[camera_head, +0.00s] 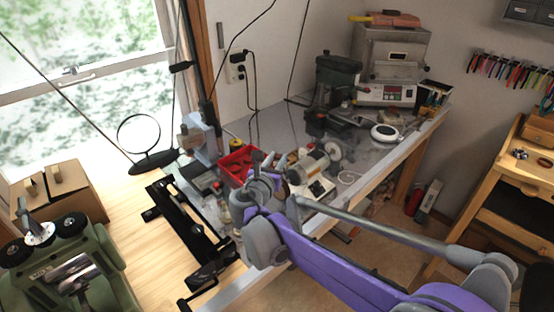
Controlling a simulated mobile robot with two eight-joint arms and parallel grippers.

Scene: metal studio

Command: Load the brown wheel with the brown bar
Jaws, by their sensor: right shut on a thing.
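A bench machine (310,168) with a pale round body stands on the metal bench, and a pale wheel (334,150) shows at its right end. My right gripper (263,167), on the purple arm from the lower right, is at the left end of this machine, beside a red bin. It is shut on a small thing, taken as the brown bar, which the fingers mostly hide. I cannot tell whether it touches a wheel. My left gripper is not in view.
The red bin (236,163) stands close to my right gripper. A green rolling mill (62,262) is at the lower left. The bench's back left is fairly clear.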

